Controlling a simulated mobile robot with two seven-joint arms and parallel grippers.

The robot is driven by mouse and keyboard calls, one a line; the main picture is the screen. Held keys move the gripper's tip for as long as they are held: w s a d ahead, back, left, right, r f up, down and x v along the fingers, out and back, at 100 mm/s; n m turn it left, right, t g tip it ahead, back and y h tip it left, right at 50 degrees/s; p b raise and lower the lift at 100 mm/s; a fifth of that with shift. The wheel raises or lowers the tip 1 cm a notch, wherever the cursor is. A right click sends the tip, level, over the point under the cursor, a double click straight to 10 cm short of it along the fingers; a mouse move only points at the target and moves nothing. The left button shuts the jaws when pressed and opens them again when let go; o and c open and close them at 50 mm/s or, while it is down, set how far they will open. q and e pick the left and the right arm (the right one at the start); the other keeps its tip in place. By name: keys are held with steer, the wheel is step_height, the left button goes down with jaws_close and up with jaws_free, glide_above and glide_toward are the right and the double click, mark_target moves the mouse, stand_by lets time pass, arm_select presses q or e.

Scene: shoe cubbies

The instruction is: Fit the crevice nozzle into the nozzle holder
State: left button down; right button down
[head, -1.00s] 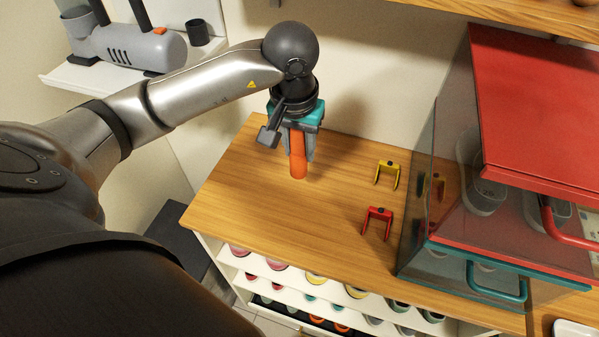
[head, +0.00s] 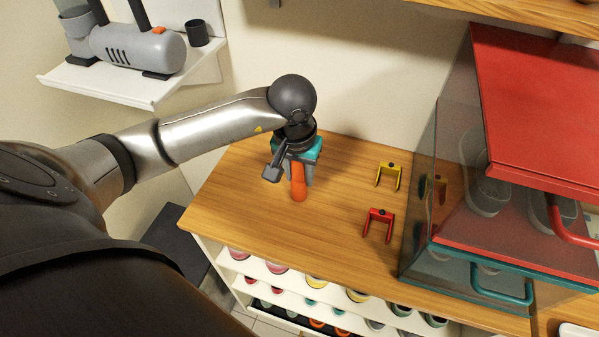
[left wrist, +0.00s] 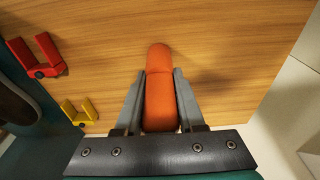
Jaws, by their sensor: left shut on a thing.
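The orange crevice nozzle (head: 299,188) points down over the wooden counter top, near its back left part. My left gripper (head: 297,176) is shut on it, one grey finger on each side. In the left wrist view, the nozzle (left wrist: 161,95) lies between the fingers (left wrist: 160,85) and its rounded end sticks out past their tips. I cannot tell whether its lower end touches the wood. My right gripper is not in view.
A yellow bracket (head: 389,174) and a red bracket (head: 378,224) stand on the counter (head: 260,220). A glass cabinet with a red top (head: 540,100) stands on the right. A wall shelf (head: 120,88) holds a grey appliance (head: 140,50) and a dark cup (head: 197,32).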

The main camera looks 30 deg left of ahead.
mark_target(296, 186)
arm_select(q)
steer(key=c, duration=0.5)
jaws_free()
steer(key=shift+r, duration=0.1)
steer(key=shift+r+p, duration=0.25)
steer(key=shift+p, duration=0.15)
steer(key=r, duration=0.3)
steer(key=s+r, duration=0.1)
steer(key=r, duration=0.3)
steer(key=r+p, duration=0.1)
steer(key=r, duration=0.3)
steer(key=shift+s+d+r, duration=0.25)
steer(key=shift+s, duration=0.15)
steer(key=shift+o, duration=0.2)
